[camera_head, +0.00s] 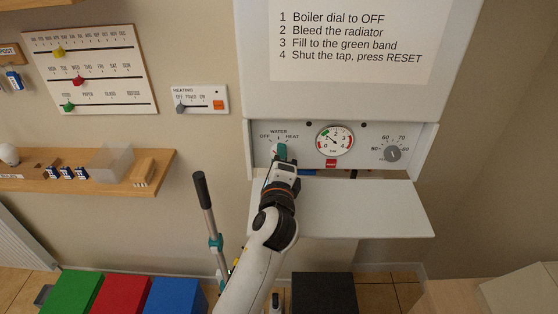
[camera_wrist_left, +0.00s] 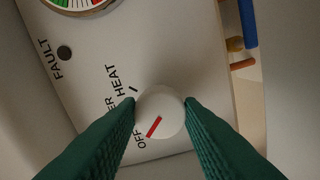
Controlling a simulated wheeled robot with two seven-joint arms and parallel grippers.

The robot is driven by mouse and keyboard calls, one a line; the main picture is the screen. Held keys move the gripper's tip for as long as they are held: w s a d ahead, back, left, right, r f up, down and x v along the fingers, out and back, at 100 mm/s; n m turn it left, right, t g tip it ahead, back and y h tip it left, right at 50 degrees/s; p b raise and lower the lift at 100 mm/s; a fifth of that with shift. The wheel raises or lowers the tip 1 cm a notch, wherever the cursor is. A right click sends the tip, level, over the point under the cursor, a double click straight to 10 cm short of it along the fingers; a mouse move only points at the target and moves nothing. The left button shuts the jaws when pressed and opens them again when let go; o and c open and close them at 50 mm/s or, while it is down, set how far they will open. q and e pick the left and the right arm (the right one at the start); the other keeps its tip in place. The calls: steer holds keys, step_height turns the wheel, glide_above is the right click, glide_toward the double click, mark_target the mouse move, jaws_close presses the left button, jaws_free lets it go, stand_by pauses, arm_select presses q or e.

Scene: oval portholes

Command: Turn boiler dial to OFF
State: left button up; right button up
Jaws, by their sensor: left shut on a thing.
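The boiler dial is a round white knob (camera_wrist_left: 160,112) with a red mark, in the left wrist view. Its mark points down-left, toward the OFF label (camera_wrist_left: 139,140). HEAT is printed above it, and the WATER label is partly covered. My left gripper (camera_head: 281,152) is shut on the dial, with a green finger pressed on each side. In the head view the gripper hides the dial, below the OFF, WATER and HEAT labels (camera_head: 279,134) on the boiler panel. My right gripper is not in view.
A pressure gauge (camera_head: 334,140) and a grey numbered dial (camera_head: 392,153) sit to the right. An open white flap (camera_head: 365,210) juts out below the panel. A black-handled rod (camera_head: 203,192) stands left of my arm. A shelf (camera_head: 150,185) is at the left.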

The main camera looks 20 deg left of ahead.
arm_select(q)
steer(key=shift+f+n, duration=0.1)
steer(key=shift+n, duration=0.2)
steer(key=o, duration=1)
steer(key=shift+a, duration=0.1)
steer(key=shift+c, duration=0.2)
